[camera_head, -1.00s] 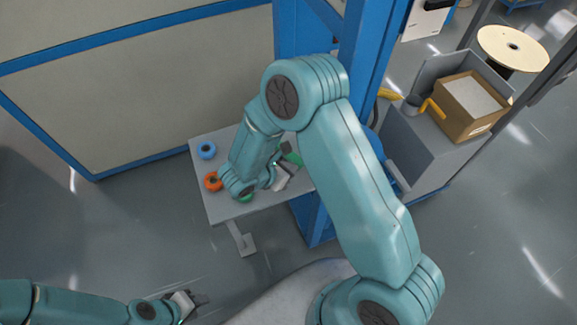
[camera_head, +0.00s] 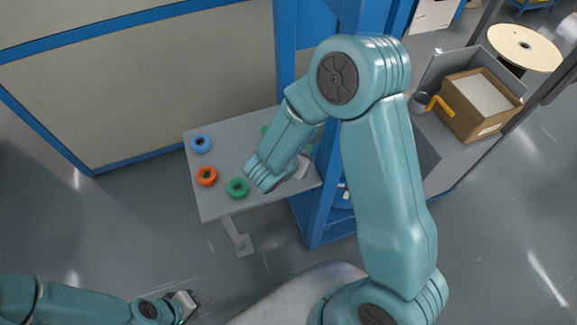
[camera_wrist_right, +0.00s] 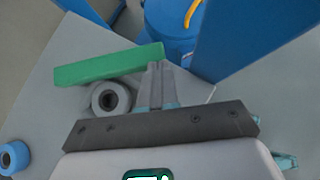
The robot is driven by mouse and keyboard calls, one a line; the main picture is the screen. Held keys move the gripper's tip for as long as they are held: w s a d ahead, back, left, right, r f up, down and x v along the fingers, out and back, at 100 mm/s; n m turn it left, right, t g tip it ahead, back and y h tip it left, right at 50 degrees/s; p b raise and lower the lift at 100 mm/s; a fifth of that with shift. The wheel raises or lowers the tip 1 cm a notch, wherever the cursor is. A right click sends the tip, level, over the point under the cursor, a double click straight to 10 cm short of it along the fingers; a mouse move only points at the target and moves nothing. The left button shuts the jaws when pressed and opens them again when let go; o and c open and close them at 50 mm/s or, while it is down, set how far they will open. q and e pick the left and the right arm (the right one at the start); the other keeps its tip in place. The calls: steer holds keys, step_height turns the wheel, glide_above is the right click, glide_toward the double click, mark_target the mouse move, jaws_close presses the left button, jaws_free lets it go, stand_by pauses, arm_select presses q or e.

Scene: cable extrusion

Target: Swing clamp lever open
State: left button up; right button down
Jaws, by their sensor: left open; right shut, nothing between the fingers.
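I cannot surely single out the clamp lever. A yellow bent handle (camera_head: 438,104) shows by the cardboard box in the head view. A curved yellow piece (camera_wrist_right: 193,12) shows at the top of the right wrist view, by a blue rounded body (camera_wrist_right: 172,37). My right gripper (camera_wrist_right: 160,68) is shut and empty, over the grey table, beside a green bar (camera_wrist_right: 110,65) and a grey ring (camera_wrist_right: 110,97). In the head view its fingers are mostly hidden by my wrist. My left gripper (camera_head: 191,301) is open and empty at the lower left, away from the table.
The small grey table (camera_head: 230,205) carries a blue ring (camera_head: 201,143), an orange ring (camera_head: 206,176) and a green ring (camera_head: 237,188). A blue column (camera_head: 325,215) stands at its right. A cardboard box (camera_head: 482,105) sits on a grey cabinet. Floor is clear left of the table.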

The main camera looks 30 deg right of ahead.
steer(key=shift+w+d+f+b, duration=0.1)
steer(key=shift+w+d+b, duration=0.1)
steer(key=shift+d+b, duration=0.3)
arm_select(q)
steer(key=shift+f+b, duration=0.3)
steer(key=shift+f, duration=0.85)
arm_select(e)
steer(key=shift+w+d, duration=0.2)
steer(key=shift+d, duration=0.5)
arm_select(q)
steer(key=shift+a, duration=0.1)
arm_select(e)
steer(key=shift+a, duration=0.15)
